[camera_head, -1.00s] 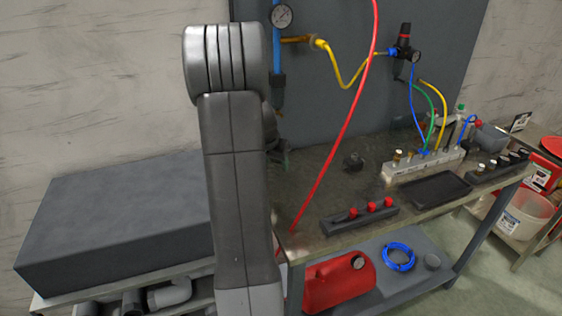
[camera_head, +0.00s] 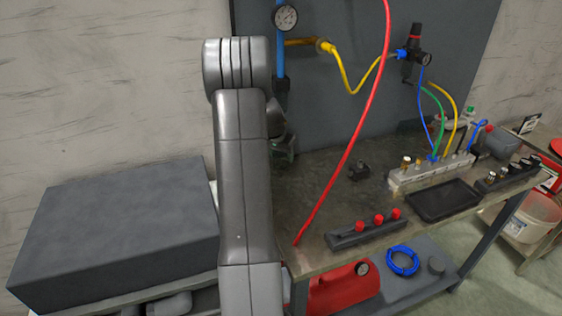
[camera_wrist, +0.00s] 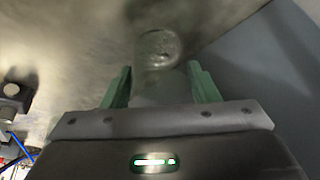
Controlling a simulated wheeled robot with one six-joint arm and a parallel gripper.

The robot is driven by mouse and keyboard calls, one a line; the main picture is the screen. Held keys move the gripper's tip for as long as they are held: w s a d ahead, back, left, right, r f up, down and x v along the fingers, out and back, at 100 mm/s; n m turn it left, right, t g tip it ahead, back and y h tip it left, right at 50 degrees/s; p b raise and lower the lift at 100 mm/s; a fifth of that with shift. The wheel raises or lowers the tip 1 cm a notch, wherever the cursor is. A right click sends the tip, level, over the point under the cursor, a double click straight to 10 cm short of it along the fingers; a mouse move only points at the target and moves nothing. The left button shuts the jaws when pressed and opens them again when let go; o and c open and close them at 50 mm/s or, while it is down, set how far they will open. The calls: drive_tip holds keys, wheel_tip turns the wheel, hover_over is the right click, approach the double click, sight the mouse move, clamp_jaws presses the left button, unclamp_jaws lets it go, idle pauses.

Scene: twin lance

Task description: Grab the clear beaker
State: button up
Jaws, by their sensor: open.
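The clear beaker (camera_wrist: 158,48) shows faintly in the wrist view as a round, see-through rim with a pale body below it. It is at the top middle, just ahead of and between my fingertips. My gripper (camera_wrist: 160,76) has two green fingers that stand apart, one on each side of the beaker's line. I cannot tell whether either finger touches it. In the head view my gripper (camera_head: 284,150) is mostly hidden behind my grey arm, and I cannot make out the beaker there.
A red hose (camera_head: 350,140) hangs across. A large grey box (camera_head: 115,225) stands left.

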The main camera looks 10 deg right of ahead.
drive_tip(key=c, duration=0.7)
